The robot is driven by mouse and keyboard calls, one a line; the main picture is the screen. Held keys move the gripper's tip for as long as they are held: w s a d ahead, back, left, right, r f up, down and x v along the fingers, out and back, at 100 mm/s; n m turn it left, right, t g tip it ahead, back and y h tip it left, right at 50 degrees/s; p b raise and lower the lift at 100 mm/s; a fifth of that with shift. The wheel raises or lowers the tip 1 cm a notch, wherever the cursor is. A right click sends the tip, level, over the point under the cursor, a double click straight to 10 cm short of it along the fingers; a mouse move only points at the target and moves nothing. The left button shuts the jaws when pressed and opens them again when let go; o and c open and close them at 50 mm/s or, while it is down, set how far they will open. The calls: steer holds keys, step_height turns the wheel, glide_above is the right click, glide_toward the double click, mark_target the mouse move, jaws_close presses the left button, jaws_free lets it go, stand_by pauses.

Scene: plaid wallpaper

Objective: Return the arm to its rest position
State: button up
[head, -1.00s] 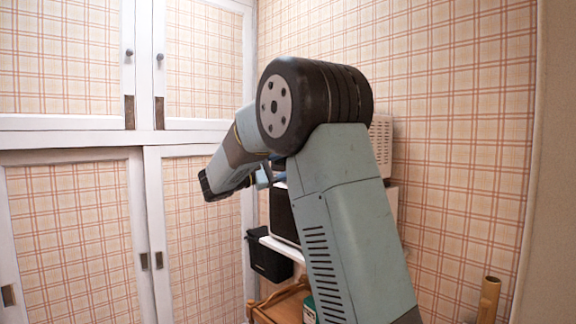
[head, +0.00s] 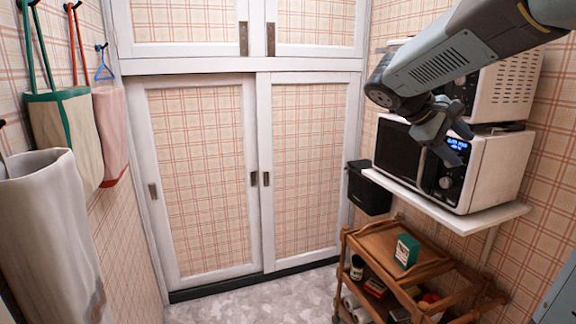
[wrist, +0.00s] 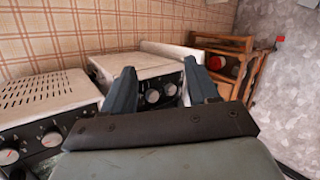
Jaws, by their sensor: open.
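My arm reaches in from the upper right of the head view, bent over the shelf with the microwave. My gripper (head: 446,140) hangs at its end, pointing down in front of the microwave (head: 465,165). In the wrist view my gripper (wrist: 160,82) shows two blue-grey fingers spread apart with nothing between them. Beyond the fingers is the knob panel of a white appliance (wrist: 150,66). I cannot tell from these views whether the fingers touch the microwave.
A second white appliance (head: 508,85) sits on the microwave. A white shelf (head: 450,214) bears them. Below is a wooden cart (head: 385,240) with a green box (head: 406,251). A black bin (head: 369,188) is beside the shelf. Bags (head: 62,118) hang at left. The floor before the cupboard (head: 200,180) is clear.

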steer(key=s+a+f+m+t+y, duration=0.2)
steer(key=s+a+f+y, duration=0.2)
steer(key=s, duration=0.4)
steer(key=s+a+f+m+t+y, duration=0.3)
steer(key=s+a+y, duration=0.3)
steer(key=s+a, duration=0.2)
steer(key=shift+s+a+f+y, duration=0.15)
steer(key=shift+a+f+y, duration=0.15)
steer(key=shift+f, duration=0.6)
